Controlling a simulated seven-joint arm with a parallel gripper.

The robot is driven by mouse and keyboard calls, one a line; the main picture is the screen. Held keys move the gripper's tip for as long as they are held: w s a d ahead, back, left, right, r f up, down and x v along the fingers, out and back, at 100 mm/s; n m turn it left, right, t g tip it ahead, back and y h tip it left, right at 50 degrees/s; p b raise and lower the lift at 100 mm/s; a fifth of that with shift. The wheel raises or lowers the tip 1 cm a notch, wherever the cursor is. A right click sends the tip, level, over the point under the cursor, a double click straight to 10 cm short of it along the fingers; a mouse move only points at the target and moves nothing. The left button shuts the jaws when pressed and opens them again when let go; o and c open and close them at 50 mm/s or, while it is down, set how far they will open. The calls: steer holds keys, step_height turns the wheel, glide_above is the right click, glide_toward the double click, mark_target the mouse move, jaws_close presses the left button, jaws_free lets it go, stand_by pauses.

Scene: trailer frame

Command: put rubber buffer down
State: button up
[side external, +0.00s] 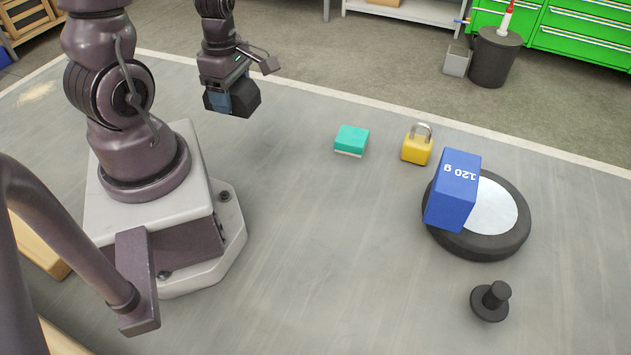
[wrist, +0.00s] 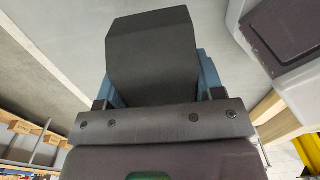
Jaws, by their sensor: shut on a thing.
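My gripper (side external: 222,102) is in the air near the back left, beside my base. Its blue fingers are shut on a dark grey, angular block, which I take to be the rubber buffer (side external: 243,98). The block hangs clear of the grey surface (side external: 320,250). In the wrist view the rubber buffer (wrist: 152,58) fills the upper middle, with a blue finger showing at each side; the inner finger faces are hidden.
A green-and-white block (side external: 351,140), a yellow padlock (side external: 416,149) and a blue "120 g" box (side external: 454,190) on a black round disc (side external: 478,246) with a pale top stand to the right. A black flanged knob (side external: 490,301) stands in front. The middle is clear.

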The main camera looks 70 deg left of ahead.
steer(key=w+d+f+m, duration=0.2)
steer(key=w+d+m, duration=0.6)
steer(key=d, duration=0.6)
steer(key=m, duration=1)
glide_toward(341, 261)
steer(key=shift+m, duration=0.3)
steer(key=shift+f, duration=3.3)
steer(key=shift+f, duration=0.1)
steer(key=o, duration=1.1)
